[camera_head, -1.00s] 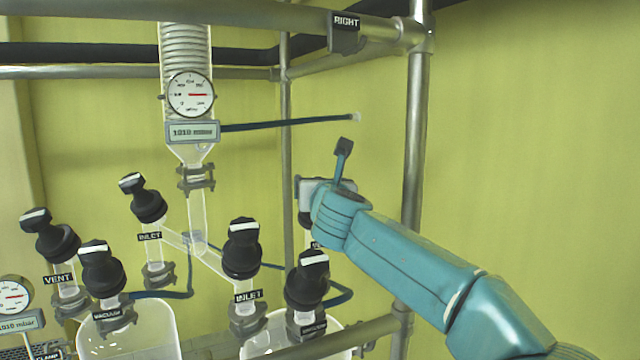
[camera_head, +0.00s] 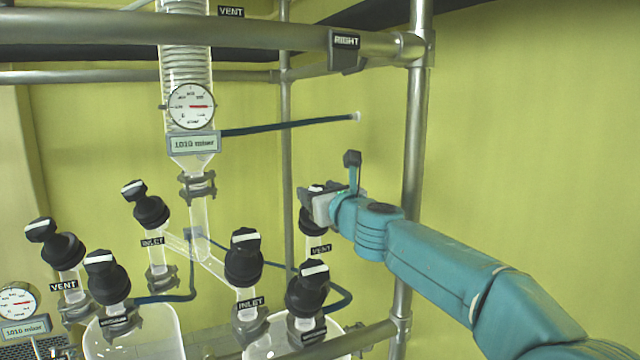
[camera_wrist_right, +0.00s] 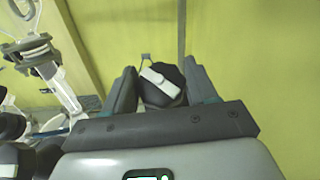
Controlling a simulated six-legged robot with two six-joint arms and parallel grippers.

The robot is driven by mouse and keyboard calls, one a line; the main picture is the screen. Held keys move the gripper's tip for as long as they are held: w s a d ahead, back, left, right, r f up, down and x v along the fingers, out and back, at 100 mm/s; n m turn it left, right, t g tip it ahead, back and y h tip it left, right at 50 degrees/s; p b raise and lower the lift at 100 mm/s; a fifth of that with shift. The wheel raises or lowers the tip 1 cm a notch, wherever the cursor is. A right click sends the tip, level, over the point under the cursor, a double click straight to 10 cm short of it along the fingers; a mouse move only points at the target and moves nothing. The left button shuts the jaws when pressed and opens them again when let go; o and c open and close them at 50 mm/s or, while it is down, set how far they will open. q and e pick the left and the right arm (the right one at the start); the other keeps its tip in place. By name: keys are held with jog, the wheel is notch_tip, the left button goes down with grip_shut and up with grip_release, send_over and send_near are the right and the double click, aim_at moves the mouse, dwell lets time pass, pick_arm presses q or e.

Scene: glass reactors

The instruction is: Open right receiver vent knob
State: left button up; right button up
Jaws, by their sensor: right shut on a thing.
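The right receiver vent knob (camera_head: 311,218) is black with a white bar on top and stands above a VENT label (camera_head: 320,249). My right gripper (camera_head: 314,196) is at the top of this knob, and its body partly hides it in the head view. In the right wrist view the knob (camera_wrist_right: 161,86) sits between the two dark fingers of my right gripper (camera_wrist_right: 160,88), its white bar tilted. The fingers are shut on it. My left gripper is in neither view.
Other black knobs stand close by: the right inlet knob (camera_head: 244,258), the right vacuum knob (camera_head: 307,290) and the left inlet knob (camera_head: 150,208). A metal post (camera_head: 415,150) rises behind my right arm. A gauge (camera_head: 191,106) hangs on the glass column.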

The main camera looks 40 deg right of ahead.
jog(key=shift+s+d+r+n+y, duration=0.15)
jog(key=shift+r+n+y, duration=0.15)
jog(key=shift+n+y, duration=0.35)
jog(key=shift+f+n+y, duration=0.1)
jog(key=shift+n+y, duration=0.45)
jog(key=shift+y, duration=0.1)
jog(key=o, duration=1)
jog(key=shift+f, duration=0.1)
